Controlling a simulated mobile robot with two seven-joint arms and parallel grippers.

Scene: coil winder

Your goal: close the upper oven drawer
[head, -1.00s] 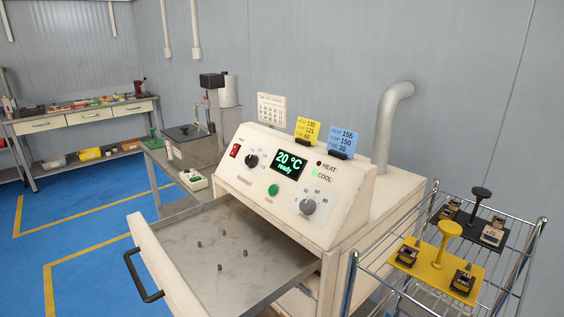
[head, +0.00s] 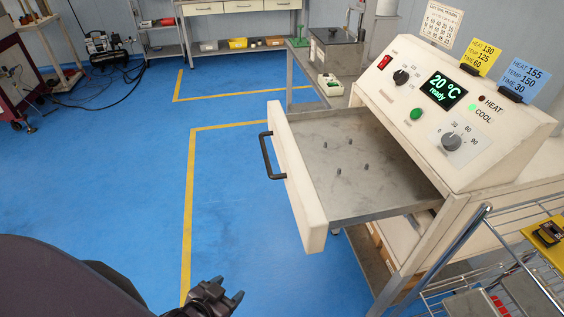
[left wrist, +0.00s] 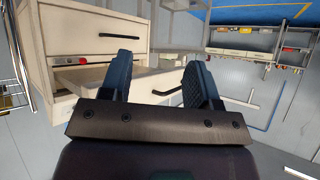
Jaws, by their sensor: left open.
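The upper oven drawer (head: 308,205) is pulled well out of the cream oven (head: 455,110) in the head view. Its black bar handle (head: 268,156) is on its front panel, facing left. Its grey metal floor (head: 375,190) is bare except for several small dark pins. My left gripper (head: 228,298) is at the bottom of the head view, below the drawer front in the picture and apart from it. In the left wrist view its two fingers (left wrist: 160,80) are spread with nothing between them. That view looks upside down, with cream drawer fronts and black handles beyond the fingers. My right gripper is not in view.
A wire rack cart (head: 500,275) stands close to the oven at the lower right. A grey side table (head: 300,58) stands behind the drawer. The blue floor (head: 120,170) left of the drawer is clear, marked with yellow lines.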

